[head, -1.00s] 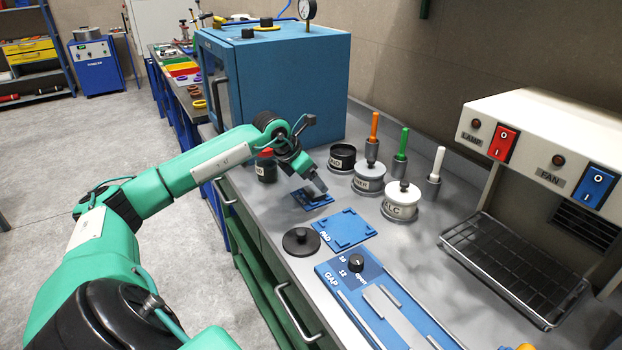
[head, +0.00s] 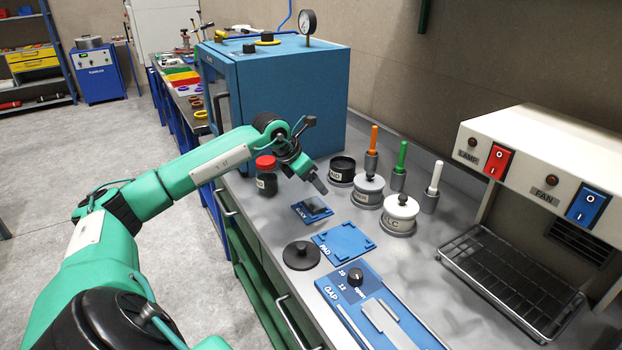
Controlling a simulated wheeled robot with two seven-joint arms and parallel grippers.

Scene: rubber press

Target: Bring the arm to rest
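My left arm comes in from the left in the head view and reaches over the bench. Its gripper (head: 318,185) hangs above the bench, pointing down to the right. It is above and to the right of a small blue plate (head: 306,213) with a dark patch, and apart from it. Nothing shows between the fingers, but they are too small to tell whether they are open or shut. My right gripper is not in view.
Near the gripper stand a red-capped jar (head: 265,176), an open black tin (head: 342,170) and lidded pots (head: 368,190). A blue pad (head: 342,242), a black lid (head: 301,255) and a gap plate (head: 376,310) lie nearer. A blue cabinet (head: 290,90) stands behind; a lamp-and-fan unit (head: 545,160) is right.

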